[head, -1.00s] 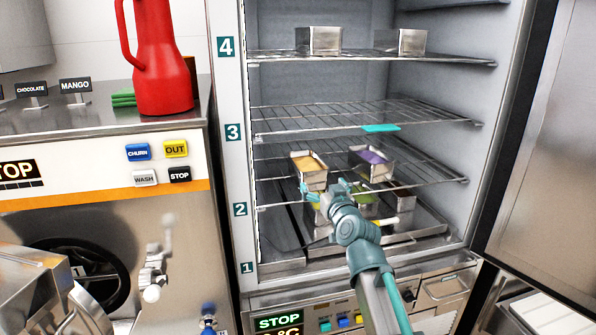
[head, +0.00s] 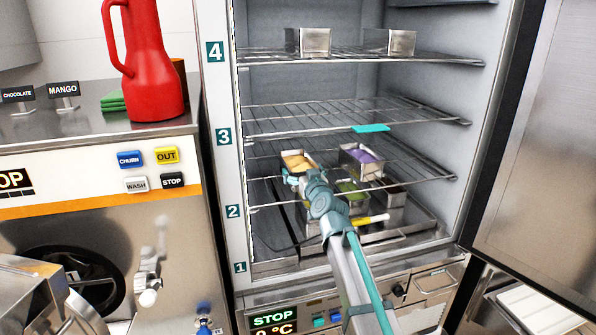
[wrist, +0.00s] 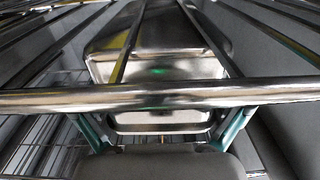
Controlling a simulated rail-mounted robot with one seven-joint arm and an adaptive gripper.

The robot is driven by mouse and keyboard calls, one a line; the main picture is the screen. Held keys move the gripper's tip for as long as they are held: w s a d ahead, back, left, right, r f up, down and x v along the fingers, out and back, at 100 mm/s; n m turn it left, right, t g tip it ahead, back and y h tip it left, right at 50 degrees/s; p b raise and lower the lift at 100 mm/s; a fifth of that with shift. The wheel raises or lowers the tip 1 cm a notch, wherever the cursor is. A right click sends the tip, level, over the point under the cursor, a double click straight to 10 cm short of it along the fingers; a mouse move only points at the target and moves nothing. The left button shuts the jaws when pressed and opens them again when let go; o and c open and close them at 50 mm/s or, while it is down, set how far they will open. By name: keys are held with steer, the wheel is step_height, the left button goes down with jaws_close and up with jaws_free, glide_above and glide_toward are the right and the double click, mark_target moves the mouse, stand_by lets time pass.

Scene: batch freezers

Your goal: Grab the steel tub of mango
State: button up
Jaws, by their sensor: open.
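The steel tub of mango (head: 297,161), with yellow-orange contents, sits on the shelf at level 2 in the open freezer, at the left. My gripper (head: 302,177) is open at the tub's near end, its teal fingers near the front corners. In the wrist view, a shiny steel tub (wrist: 160,68) fills the upper middle, and my gripper (wrist: 162,122) has one finger toward each side of its lower end. I cannot tell whether the fingers touch it.
A thick shelf bar (wrist: 160,99) crosses in front of the tub in the wrist view. A purple-filled tub (head: 361,162) stands to the right. A green-filled tub (head: 352,190) is lower. The wire shelf marked 3 (head: 350,112) lies above. The freezer door (head: 530,150) stands open at right.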

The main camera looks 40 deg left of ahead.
steer(key=c, duration=1.4)
steer(key=shift+r, duration=0.15)
